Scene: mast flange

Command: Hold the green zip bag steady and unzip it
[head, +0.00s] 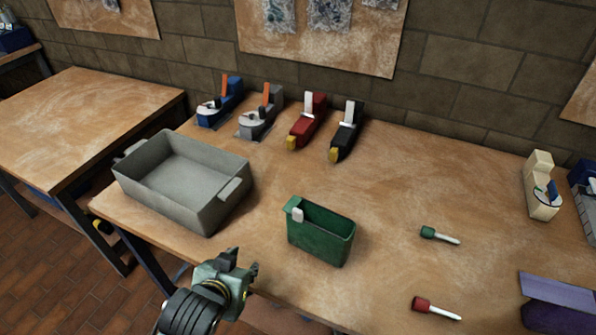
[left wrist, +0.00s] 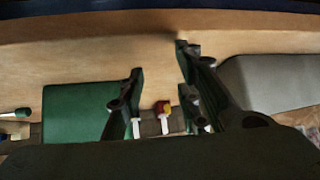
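The green zip bag (head: 322,236) stands upright on the workbench, right of the grey bin. A white tab (head: 297,214) sits at the left end of its top rim. A darker green recess shows inside the rim. My left gripper (head: 248,266) is left of the bag and nearer the bench's front edge, apart from it. In the left wrist view its two fingers (left wrist: 160,60) are spread with nothing between them, and the green bag (left wrist: 75,118) shows to the left. My right gripper is in neither view.
A grey bin (head: 150,185) stands left of the bag. Several tools, including a red one (head: 308,120) and a black one (head: 346,130), stand behind. Green (head: 440,236) and red (head: 436,308) screwdrivers lie to the right, near a purple object (head: 555,302). Bench around the bag is clear.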

